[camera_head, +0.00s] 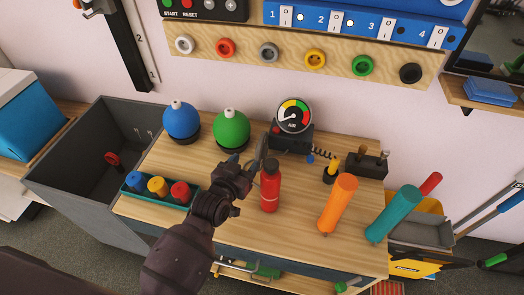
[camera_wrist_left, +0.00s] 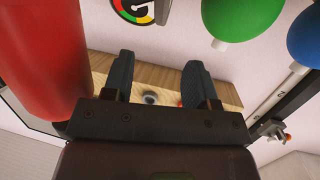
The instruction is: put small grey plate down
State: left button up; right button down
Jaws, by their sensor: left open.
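I cannot make out a small grey plate in either view. My left gripper (camera_head: 256,160) is above the wooden workbench (camera_head: 150,205), between the green ball-shaped object (camera_head: 231,127) and the red bottle (camera_head: 270,190). In the left wrist view its two dark fingers (camera_wrist_left: 157,62) are apart, with nothing seen between them. The red bottle (camera_wrist_left: 40,55) is close beside the fingers at the left of that view, and the green object (camera_wrist_left: 243,18) is at upper right. My right gripper is not in view.
A gauge (camera_head: 293,116) on a dark box stands at the bench's back. Orange (camera_head: 338,203) and teal (camera_head: 394,213) cylinders stand at right. A tray of coloured pegs (camera_head: 158,198) is front left, beside a grey bin (camera_head: 70,185). Coloured knobs line a wall board (camera_head: 290,55).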

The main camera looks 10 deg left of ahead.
aim_at(260, 142)
pick_arm(q)
jog(key=b+x, duration=0.1)
jog(key=x, duration=0.3)
jog(key=shift+w, duration=0.2)
jog(key=shift+w+d+f, duration=0.15)
jog(key=shift+w, duration=0.8)
jog(key=b+x, duration=0.1)
jog(key=x, duration=0.3)
jog(key=shift+w, duration=0.3)
jog(key=shift+c, duration=0.5)
grip_shut()
